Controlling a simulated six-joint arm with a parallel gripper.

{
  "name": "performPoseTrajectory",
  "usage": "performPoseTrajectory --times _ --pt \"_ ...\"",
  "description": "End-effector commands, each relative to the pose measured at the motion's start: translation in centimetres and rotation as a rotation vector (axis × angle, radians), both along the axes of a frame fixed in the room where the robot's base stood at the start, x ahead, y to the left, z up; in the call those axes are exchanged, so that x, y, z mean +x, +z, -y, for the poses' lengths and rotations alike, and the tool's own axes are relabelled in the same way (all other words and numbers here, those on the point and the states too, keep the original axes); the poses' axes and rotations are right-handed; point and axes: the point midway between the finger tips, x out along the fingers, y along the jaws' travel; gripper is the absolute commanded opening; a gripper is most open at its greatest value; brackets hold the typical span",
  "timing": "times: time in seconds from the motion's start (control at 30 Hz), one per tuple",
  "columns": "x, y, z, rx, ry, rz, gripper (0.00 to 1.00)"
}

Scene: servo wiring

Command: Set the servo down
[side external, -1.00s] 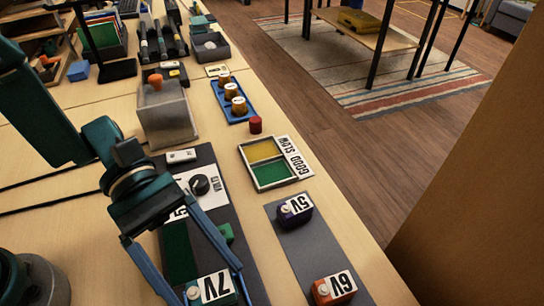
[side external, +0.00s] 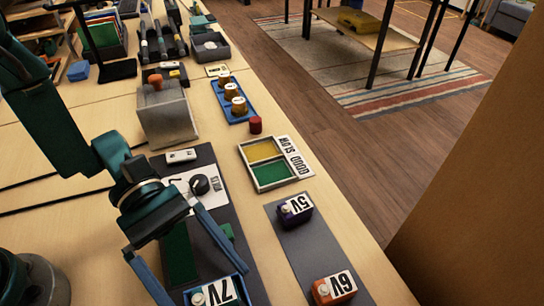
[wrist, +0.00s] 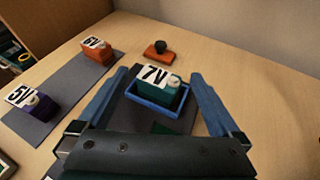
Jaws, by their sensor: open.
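The teal servo labelled 7V (side external: 222,291) stands upright in a small blue tray (side external: 248,294). In the wrist view the servo (wrist: 160,82) is whole, label up, with the tray's rim (wrist: 151,107) around its base. My gripper (side external: 208,285) has its two blue fingers spread on either side of the servo, apart from it. In the wrist view my gripper (wrist: 161,76) is open and empty, with clear gaps to the servo. The underside of the servo is hidden.
A purple 5V servo (side external: 291,216) and an orange 6V servo (side external: 328,297) stand on a grey mat (side external: 300,249). A two-colour GOOD/SLOW tray (side external: 272,186) lies farther back. An orange block with a black knob (wrist: 157,54) stands beyond the blue tray.

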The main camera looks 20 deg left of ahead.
Motion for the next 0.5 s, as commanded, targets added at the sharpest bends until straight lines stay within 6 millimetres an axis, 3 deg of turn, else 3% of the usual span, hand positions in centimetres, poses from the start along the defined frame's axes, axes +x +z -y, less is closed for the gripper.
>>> performPoseTrajectory --times 0.17,0.5 --pt "0.6 0.7 -1.0 -0.003 0.005 0.002 1.00" --pt "2.5 2.7 -5.7 -0.001 0.008 0.004 1.00"
